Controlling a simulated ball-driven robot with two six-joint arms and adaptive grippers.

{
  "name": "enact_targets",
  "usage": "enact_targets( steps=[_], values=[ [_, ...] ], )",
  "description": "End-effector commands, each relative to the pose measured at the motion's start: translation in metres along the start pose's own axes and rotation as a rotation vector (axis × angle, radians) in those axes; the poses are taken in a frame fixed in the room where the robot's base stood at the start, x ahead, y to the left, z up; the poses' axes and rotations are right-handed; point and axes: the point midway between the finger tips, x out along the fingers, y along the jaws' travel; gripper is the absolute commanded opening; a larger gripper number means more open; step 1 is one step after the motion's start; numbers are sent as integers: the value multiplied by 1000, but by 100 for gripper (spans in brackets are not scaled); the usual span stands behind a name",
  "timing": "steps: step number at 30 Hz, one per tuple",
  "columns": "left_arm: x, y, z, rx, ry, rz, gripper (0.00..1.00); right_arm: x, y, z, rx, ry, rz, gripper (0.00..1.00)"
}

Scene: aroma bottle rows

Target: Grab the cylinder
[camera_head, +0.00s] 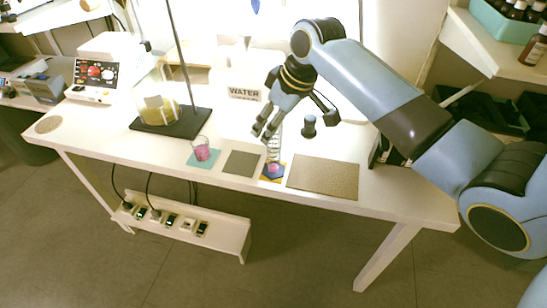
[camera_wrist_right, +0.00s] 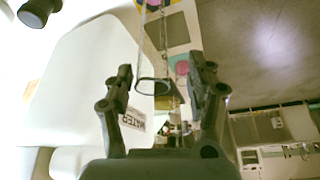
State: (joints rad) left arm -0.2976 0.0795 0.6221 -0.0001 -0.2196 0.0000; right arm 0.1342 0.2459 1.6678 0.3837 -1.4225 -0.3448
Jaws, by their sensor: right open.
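The clear cylinder (camera_head: 273,150) stands upright near the table's front edge, with a blue base and pink liquid low inside. Its clear rim shows in the right wrist view (camera_wrist_right: 152,87) between the fingers. My right gripper (camera_head: 296,120) is open just above and around the cylinder's top. Its two spread fingers also show in the wrist view (camera_wrist_right: 160,74). I cannot tell whether a finger touches the glass. My left gripper is not in view.
A beaker with pink liquid (camera_head: 201,150) stands on a teal mat, left of a grey mat (camera_head: 241,163). A dark stopper-like piece (camera_head: 309,126) is just right of the cylinder. A tan board (camera_head: 323,177) lies right. A flask (camera_head: 157,112) on a stand is further left.

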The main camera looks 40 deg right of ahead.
Motion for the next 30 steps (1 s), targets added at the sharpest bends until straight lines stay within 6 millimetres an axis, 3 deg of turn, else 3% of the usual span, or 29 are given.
enact_targets(
  steps=[12,20,30],
  values=[
    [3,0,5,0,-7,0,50,52,7,5,1,-1,-1,56],
    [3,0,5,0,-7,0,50,55,7,4,-1,0,1,56],
    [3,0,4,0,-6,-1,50,55,7,4,-1,0,1,14]
  ],
)
